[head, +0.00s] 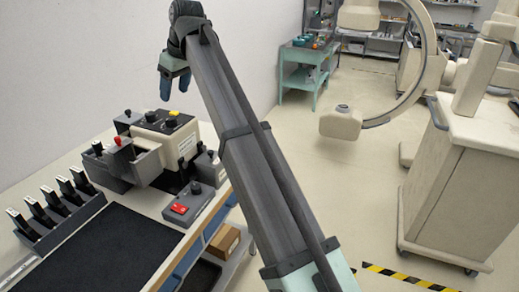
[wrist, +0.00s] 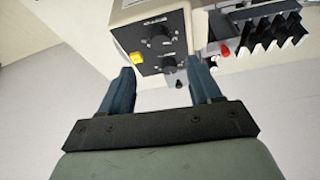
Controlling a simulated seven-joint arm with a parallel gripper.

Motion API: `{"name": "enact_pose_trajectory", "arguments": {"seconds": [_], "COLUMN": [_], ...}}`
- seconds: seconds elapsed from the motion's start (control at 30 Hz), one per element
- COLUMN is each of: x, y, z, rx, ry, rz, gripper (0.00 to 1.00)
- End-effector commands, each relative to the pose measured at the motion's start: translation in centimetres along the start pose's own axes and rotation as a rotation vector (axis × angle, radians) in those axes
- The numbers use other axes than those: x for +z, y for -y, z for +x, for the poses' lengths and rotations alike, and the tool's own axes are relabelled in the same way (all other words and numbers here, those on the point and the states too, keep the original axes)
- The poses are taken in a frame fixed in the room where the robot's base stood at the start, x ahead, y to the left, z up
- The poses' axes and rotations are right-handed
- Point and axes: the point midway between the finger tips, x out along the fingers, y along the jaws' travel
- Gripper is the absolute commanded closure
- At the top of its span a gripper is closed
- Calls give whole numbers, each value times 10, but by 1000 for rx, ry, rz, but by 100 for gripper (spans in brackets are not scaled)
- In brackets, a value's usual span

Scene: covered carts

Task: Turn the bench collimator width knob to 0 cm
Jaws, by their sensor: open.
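The bench collimator is a beige box (head: 180,145) on the bench at the left in the head view. In the wrist view the beige box (wrist: 128,35) has a dark panel with two black knobs, an upper one (wrist: 160,38) and a lower one (wrist: 168,64), and a yellow button (wrist: 136,58). The labels and scale marks are too small to read, so I cannot tell which knob sets width. My gripper (head: 166,92) is above the box, fingers pointing down. In the wrist view its blue fingers (wrist: 160,69) are apart and empty, the lower knob appearing between their tips.
A rack of several black handles (head: 50,212) and a dark mat (head: 100,255) lie nearer. A small control box with a red switch (head: 180,209) sits at the bench edge. The space around my gripper is clear.

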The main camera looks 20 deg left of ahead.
Motion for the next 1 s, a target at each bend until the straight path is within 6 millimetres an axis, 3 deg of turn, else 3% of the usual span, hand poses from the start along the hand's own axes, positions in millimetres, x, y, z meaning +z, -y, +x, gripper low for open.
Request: {"name": "enact_pose_trajectory", "arguments": {"seconds": [0.23, 1.0], "x": [0, -2], "y": [-1, 0], "z": [-39, -36], "rx": [0, -3], "ry": [-1, -16], "rz": [8, 699], "gripper": [37, 37]}}
